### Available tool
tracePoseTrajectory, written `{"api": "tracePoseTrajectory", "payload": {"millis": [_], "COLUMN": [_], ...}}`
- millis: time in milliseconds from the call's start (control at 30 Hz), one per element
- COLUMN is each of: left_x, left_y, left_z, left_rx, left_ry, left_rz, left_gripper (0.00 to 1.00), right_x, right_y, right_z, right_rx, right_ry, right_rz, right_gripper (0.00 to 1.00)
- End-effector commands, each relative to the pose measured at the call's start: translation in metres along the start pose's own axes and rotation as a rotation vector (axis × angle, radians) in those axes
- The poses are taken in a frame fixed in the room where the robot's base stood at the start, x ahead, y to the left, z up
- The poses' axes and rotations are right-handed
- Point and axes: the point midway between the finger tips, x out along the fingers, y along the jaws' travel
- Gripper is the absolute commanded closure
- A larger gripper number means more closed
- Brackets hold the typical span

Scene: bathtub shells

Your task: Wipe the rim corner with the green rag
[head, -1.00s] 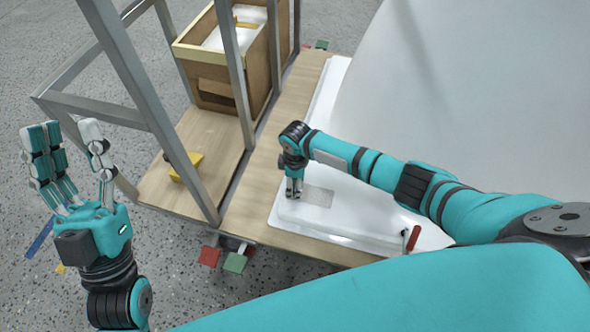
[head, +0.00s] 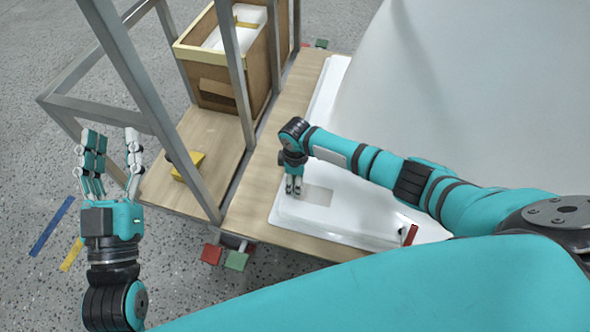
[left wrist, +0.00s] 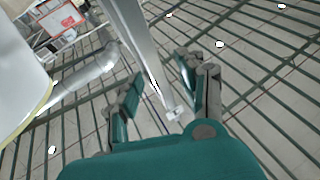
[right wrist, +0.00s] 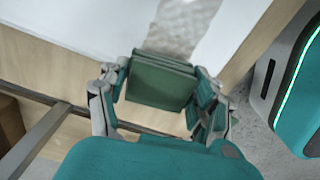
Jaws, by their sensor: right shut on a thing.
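My right gripper (head: 294,188) points down at the white rim (head: 345,222) of the tub shell, at its near left corner. In the right wrist view its fingers are shut on the green rag (right wrist: 158,84), a folded dark green pad. The rag is hidden behind the fingers in the head view. A greyish patch (head: 317,196) on the rim corner lies just right of these fingers; it also shows beyond the rag in the right wrist view (right wrist: 183,25). I cannot tell whether the rag touches the rim. My left gripper (head: 112,138) is open and empty, fingers up, left of the table.
Grey metal posts (head: 150,110) stand between my left gripper and the tub. A wooden box (head: 225,90) and a yellow piece (head: 187,165) are on the wooden board. A red-handled thing (head: 410,235) is at the rim's near edge. Red (head: 211,254) and green (head: 236,260) blocks sit below the table edge.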

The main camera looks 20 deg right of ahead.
Motion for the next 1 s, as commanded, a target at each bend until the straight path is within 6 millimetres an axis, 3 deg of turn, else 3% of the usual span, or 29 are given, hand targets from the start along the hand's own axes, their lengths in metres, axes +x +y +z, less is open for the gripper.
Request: {"api": "tracePoseTrajectory", "payload": {"millis": [567,1000], "left_x": [-0.011,-0.032], "left_y": [-0.007,-0.013], "left_z": [0.049,0.084], "left_rx": [0.009,0.013], "left_ry": [-0.303,-0.534], "left_rz": [-0.016,-0.030], "left_gripper": [0.60,0.60], "right_x": [-0.011,-0.019], "right_y": [-0.001,-0.002], "right_z": [0.001,0.002], "right_rx": [0.002,0.004], "right_ry": [0.000,0.000], "right_rz": [0.000,0.000], "right_gripper": [0.62,0.62]}}
